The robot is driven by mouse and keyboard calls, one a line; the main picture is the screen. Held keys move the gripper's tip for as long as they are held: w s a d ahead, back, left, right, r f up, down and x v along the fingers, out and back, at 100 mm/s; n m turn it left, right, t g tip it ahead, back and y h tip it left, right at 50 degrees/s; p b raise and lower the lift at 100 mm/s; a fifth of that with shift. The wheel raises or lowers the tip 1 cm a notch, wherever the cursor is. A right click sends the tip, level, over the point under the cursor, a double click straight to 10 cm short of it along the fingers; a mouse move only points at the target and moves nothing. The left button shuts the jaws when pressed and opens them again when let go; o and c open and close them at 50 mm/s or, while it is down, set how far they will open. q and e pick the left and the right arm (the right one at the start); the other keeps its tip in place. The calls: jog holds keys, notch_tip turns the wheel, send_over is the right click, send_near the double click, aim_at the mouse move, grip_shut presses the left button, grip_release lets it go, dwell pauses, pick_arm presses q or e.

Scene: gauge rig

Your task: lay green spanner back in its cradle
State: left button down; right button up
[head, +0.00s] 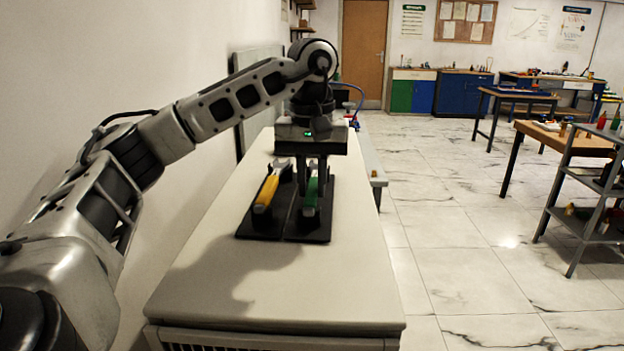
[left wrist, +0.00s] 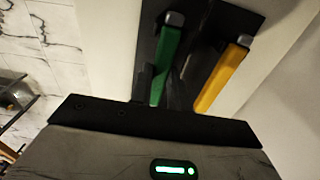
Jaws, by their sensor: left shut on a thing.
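The green spanner (head: 311,193) is at the right half of a black two-part cradle (head: 308,232). My left gripper (head: 312,208) points straight down over it, shut on it, with the fingers hiding part of the handle. In the left wrist view the green handle (left wrist: 165,62) lies lengthwise along the black cradle (left wrist: 205,38). I cannot tell whether the spanner rests in the cradle or is held just above it. My right gripper is not in view.
A yellow spanner (head: 267,191) lies in the left half of the cradle, close beside my gripper. The pale bench top (head: 270,285) is clear in front. A wall runs along the left. Other benches and a grey shelf cart (head: 590,185) stand off to the right.

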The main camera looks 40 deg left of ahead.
pick_arm(q)
jog(key=c, duration=1.3)
grip_release()
jog(key=shift+o, duration=0.2)
notch_tip(320, 180, up, 8)
jog(key=p, duration=0.3)
jog(key=shift+r, duration=0.2)
notch_tip(320, 180, up, 8)
jog(key=shift+f, duration=0.25)
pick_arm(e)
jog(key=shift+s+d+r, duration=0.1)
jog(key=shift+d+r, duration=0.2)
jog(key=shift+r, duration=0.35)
